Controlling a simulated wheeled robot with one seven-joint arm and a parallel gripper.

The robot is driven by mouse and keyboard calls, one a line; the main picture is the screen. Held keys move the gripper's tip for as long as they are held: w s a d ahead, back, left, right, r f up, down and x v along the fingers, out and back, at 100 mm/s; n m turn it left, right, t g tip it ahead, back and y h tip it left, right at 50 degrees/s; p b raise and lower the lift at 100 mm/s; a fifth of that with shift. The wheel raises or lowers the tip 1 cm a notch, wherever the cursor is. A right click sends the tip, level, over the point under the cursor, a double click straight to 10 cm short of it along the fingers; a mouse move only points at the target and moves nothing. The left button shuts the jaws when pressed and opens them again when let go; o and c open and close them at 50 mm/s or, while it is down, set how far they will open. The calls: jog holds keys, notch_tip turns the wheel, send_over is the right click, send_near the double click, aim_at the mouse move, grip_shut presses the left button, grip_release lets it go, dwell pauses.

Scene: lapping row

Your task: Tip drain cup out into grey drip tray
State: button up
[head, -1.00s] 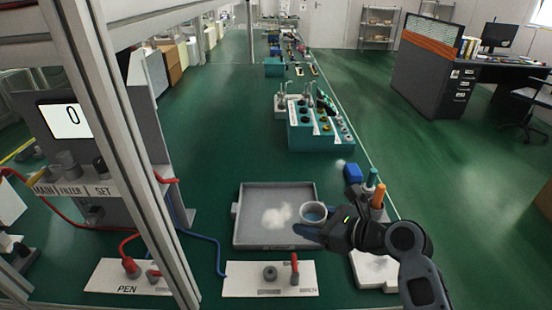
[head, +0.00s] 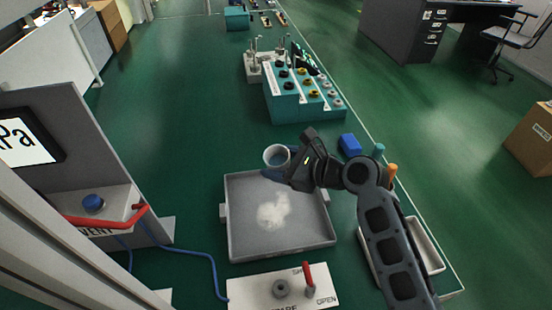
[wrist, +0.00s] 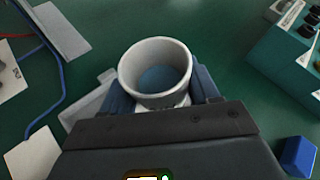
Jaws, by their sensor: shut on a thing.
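The drain cup (head: 277,156) is a small pale round cup, held upright with its mouth up. In the wrist view the cup (wrist: 155,52) shows bluish contents inside. My gripper (head: 278,170) is shut on the cup, with a blue finger on each side of it. The grey drip tray (head: 240,235) is a shallow square tray with a whitish patch on its floor. In the head view the cup appears at the tray's far edge; its height above the bench is hard to tell.
A teal block with several knobs (head: 290,105) stands beyond the cup. A blue block (head: 350,144) lies right of my gripper. A white valve panel with a red lever (head: 308,280) sits in front of the tray.

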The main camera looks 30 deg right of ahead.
aim_at(280, 170)
jog(key=shift+w+d+f+n+t+h+b, duration=0.15)
jog(key=shift+f+n+t+h+b, duration=0.5)
jog(key=shift+b, duration=2.1)
jog(key=shift+w+d+f+n+t+h+b, duration=0.1)
jog(key=shift+d+f+n+h+b, duration=0.2)
jog(key=shift+f+n+b, duration=1.6)
jog(key=shift+s+a+r+n+t+h+b, duration=0.2)
jog(key=shift+n+t+h+b, duration=0.6)
jog(key=shift+b, duration=0.6)
jog(key=shift+a+r+n+t+h+b, duration=0.1)
jog(key=shift+r+n+t+h+b, duration=0.3)
jog(key=shift+n+b, duration=0.85)
jog(key=shift+f, duration=0.1)
